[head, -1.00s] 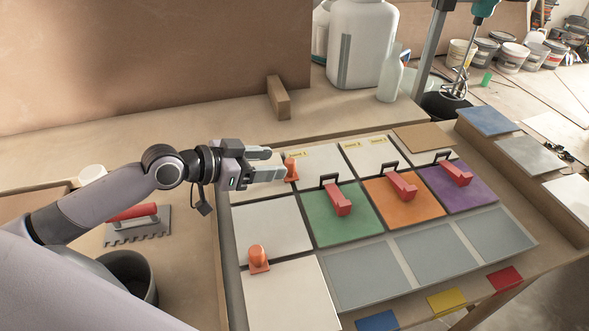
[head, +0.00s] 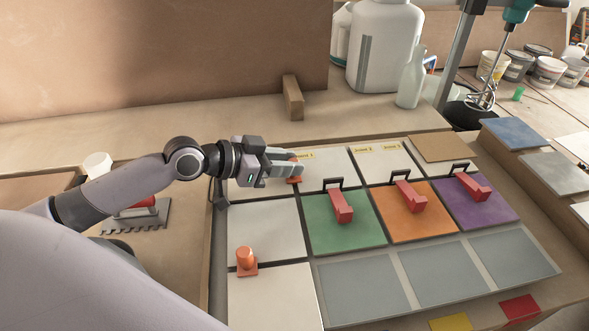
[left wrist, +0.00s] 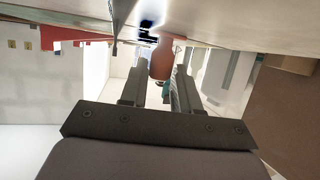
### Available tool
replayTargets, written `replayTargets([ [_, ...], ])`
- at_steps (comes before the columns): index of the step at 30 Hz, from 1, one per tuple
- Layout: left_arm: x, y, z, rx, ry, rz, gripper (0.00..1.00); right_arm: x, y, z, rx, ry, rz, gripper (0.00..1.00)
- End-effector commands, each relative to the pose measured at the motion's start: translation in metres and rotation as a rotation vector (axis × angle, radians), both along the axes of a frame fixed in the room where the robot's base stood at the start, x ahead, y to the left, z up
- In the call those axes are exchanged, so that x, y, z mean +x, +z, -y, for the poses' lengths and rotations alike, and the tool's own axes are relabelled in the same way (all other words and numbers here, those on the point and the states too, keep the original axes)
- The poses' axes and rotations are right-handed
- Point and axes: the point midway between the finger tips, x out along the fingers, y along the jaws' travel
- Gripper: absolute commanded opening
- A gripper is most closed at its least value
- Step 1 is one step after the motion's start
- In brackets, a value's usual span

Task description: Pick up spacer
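An orange spacer (head: 294,180) with a flat base stands on the white tile at the back left of the tray. My left gripper (head: 292,160) reaches it from the left, with its two fingers on either side of the knob. The fingers look closed in on it and hide most of its upper part. The left wrist view shows the orange knob (left wrist: 160,63) between the fingertips. A second orange spacer (head: 246,262) stands upright at the front left, by the seam between two white tiles. My right gripper is not in view.
Green (head: 342,233), orange (head: 395,225) and purple (head: 483,210) tiles with red-handled lifters lie to the right. A wooden block (head: 293,98) stands behind. A notched trowel (head: 140,215) lies left of the tray. Grey panels (head: 364,285) fill the front.

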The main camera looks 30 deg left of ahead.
Motion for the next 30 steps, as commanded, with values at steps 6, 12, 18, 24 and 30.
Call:
replayTargets([
  [6,0.0,0.0,0.0,0.0,0.0,0.0,0.0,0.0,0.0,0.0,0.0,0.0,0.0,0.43],
  [12,0.0,0.001,0.0,-0.001,0.0,0.001,0.0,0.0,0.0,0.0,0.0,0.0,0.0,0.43],
  [18,0.001,0.015,0.0,0.0,-0.001,0.005,0.0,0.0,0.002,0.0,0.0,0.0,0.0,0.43],
  [24,0.001,0.055,0.0,0.001,-0.001,0.008,0.0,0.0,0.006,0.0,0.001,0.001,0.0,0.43],
  [30,0.001,0.118,0.0,0.002,0.0,0.011,0.0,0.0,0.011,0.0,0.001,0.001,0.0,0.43],
])
